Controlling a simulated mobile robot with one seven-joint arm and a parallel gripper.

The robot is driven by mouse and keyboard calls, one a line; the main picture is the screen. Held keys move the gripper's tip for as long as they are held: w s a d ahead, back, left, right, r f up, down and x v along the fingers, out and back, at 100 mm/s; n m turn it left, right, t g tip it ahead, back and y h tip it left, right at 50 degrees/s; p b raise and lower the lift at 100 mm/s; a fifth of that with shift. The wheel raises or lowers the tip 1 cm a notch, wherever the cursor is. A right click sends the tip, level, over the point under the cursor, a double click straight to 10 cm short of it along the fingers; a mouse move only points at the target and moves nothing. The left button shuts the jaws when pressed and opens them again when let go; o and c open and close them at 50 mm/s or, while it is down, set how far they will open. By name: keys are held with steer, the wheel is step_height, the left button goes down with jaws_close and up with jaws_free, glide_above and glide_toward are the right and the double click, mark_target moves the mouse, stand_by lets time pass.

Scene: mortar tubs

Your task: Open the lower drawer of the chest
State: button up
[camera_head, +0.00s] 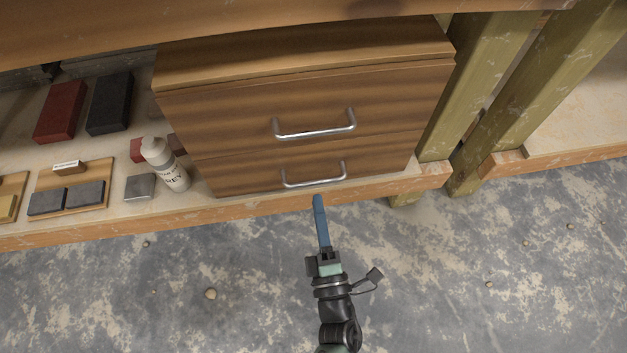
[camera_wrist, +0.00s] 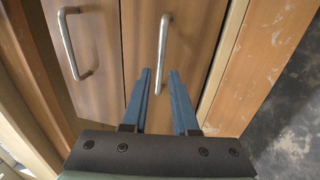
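The wooden chest (camera_head: 300,75) stands on a low shelf and has two drawers, one above the other. The lower drawer (camera_head: 240,180) is closed and carries a silver bar handle (camera_head: 315,180). The upper drawer (camera_head: 220,115) is also closed, with its own handle (camera_head: 315,130). My gripper (camera_head: 318,200) is just in front of the lower handle in the head view. In the wrist view its two blue fingers (camera_wrist: 161,75) are apart, with the lower handle (camera_wrist: 162,55) lined up between and beyond their tips. I cannot tell whether the handle is between the fingers.
A white bottle (camera_head: 165,165) stands on the shelf left of the chest. Red (camera_head: 60,110) and black (camera_head: 110,103) blocks and a board with grey blocks (camera_head: 72,180) lie further left. Wooden posts (camera_head: 480,90) stand on the right. The floor in front is open, with small pebbles.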

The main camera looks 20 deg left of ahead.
mark_target(314, 181)
steer(key=b+x, duration=0.1)
steer(key=x, duration=0.5)
jaws_close()
stand_by(1.3)
